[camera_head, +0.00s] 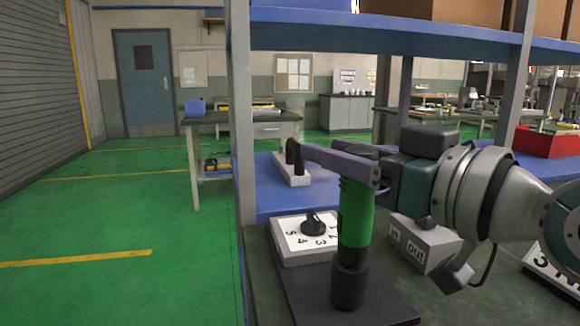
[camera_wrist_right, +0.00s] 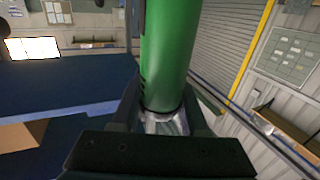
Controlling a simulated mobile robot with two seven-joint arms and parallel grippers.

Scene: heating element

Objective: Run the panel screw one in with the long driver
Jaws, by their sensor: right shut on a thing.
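My right gripper (camera_head: 352,166) reaches in from the right and is shut on the upright green driver (camera_head: 356,218), near its top. The driver's green body also fills the middle of the right wrist view (camera_wrist_right: 168,55), between the fingers. Below the green is a black cylindrical part (camera_head: 348,285) whose foot is over a dark plate (camera_head: 385,305); I cannot tell if it is the driver's nose or a separate holder. Panel screw one cannot be made out. My left gripper is not in view.
A white-topped box with a black knob and numbers (camera_head: 291,236) stands left of the driver. A grey box marked IN and OUT (camera_head: 424,244) stands to its right. A pale block with black pegs (camera_head: 291,170) is behind.

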